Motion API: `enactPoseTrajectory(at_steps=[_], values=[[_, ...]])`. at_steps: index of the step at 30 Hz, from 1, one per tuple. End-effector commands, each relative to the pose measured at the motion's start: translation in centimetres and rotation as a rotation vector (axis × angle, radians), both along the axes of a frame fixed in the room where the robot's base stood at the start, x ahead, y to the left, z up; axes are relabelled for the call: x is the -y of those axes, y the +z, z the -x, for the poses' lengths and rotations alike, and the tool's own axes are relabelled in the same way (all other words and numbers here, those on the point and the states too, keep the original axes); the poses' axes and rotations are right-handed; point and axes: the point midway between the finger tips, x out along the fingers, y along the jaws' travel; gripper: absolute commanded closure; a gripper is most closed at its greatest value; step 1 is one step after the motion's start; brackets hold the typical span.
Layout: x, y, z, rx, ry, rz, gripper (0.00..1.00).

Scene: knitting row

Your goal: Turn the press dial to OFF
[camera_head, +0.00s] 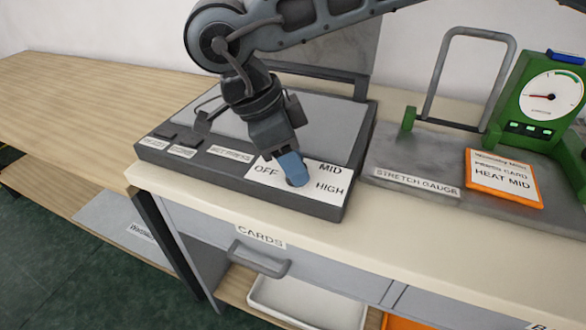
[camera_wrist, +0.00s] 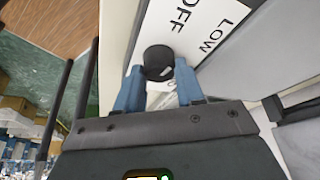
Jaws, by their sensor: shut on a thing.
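The press dial is a short black round knob (camera_wrist: 157,60) on a white label plate (camera_head: 328,186) at the front right corner of the grey press (camera_head: 190,165). The plate reads OFF, MID and HIGH in the head view; OFF and LOW show in the wrist view. My gripper (camera_head: 291,168) comes down onto the dial, its blue fingertips on either side of the knob and shut on it. In the head view the fingers mostly hide the dial. A small light mark shows on the knob's side, but I cannot tell which setting the dial points to.
A stretch gauge (camera_head: 415,178) with a grey frame and a green dial box (camera_head: 540,100) stands right of the press. An orange-edged card (camera_head: 503,178) reading HEAT MID leans there. A drawer (camera_head: 258,258) marked CARDS is below the table's front edge.

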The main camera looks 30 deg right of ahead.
Motion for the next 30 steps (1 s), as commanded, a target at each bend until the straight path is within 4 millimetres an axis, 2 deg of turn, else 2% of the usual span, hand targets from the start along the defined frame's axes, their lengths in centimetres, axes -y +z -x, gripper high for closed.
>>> enactPoseTrajectory(at_steps=[12,30], values=[[-0.02,-0.15,0.12,0.001,0.206,0.000,0.93],[-0.05,-0.02,0.12,0.000,0.240,-0.001,0.93]])
